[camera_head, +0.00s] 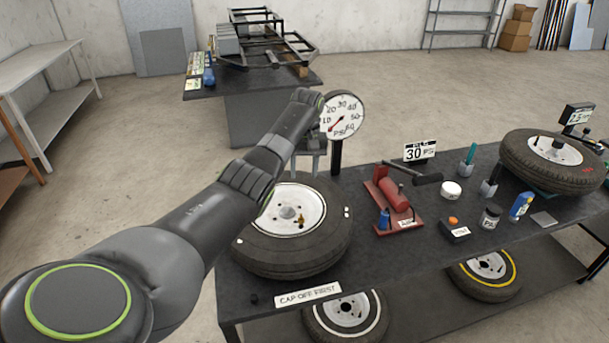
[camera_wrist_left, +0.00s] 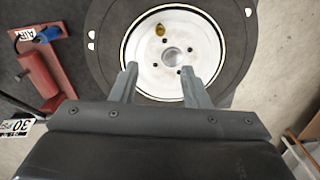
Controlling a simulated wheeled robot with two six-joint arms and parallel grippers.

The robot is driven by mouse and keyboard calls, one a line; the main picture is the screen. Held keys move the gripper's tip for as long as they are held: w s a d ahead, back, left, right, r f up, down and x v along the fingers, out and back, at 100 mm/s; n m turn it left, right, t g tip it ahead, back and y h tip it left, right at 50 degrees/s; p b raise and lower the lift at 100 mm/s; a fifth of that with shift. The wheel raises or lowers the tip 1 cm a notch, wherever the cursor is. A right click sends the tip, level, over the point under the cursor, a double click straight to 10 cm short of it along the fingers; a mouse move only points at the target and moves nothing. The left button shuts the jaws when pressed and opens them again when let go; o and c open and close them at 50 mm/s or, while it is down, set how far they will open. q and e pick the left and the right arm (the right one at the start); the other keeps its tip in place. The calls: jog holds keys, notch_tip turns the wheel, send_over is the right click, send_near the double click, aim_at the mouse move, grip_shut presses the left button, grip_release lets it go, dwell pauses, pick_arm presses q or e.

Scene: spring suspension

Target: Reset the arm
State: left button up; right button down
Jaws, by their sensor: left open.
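My left arm comes in from the left in the head view and reaches over the back of the tire on the bench (camera_head: 328,245). My left gripper (camera_head: 310,153) is partly hidden behind my wrist there. In the left wrist view the left gripper (camera_wrist_left: 158,76) is open, with two grey fingers apart and nothing between them. The tire's white wheel (camera_wrist_left: 150,45) lies below and beyond the fingertips. A brass valve piece (camera_head: 300,221) shows on the wheel; it also shows in the wrist view (camera_wrist_left: 160,30). My right gripper is in neither view.
A round pressure gauge (camera_head: 343,116) stands on a post close to my left wrist. A red pump (camera_head: 394,198) is right of the tire. Another tire (camera_head: 519,170) lies at the bench's right end. The bench front (camera_head: 405,262) has bare room.

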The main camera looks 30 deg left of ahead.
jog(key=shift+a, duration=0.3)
